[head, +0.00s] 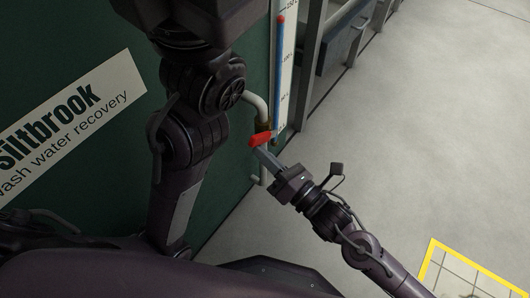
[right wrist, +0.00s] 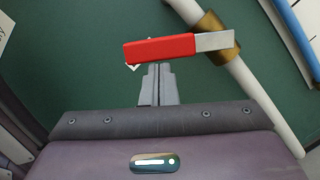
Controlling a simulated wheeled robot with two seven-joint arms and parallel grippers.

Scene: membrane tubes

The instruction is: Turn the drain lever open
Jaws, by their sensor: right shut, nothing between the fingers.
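The drain lever has a red handle (head: 260,139) beside the lower end of the green panel. In the right wrist view the red handle (right wrist: 158,48) lies level across the picture, and its bare metal end (right wrist: 214,41) meets a brass valve body (right wrist: 209,30) on a white pipe (right wrist: 250,85). The handle stands at an angle across the pipe. My right gripper (head: 262,154) is shut and empty. In the wrist view its fingertips (right wrist: 158,68) are close below the handle's middle; I cannot tell if they touch it. My left gripper is not in view.
The green panel (head: 240,165) carries a white sign (head: 70,120) and a blue level gauge (head: 279,70) close to the lever. A dark blue-grey cabinet (head: 343,40) stands behind. The grey floor (head: 430,120) at right is clear, with a yellow-edged grid (head: 455,275) at the lower right.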

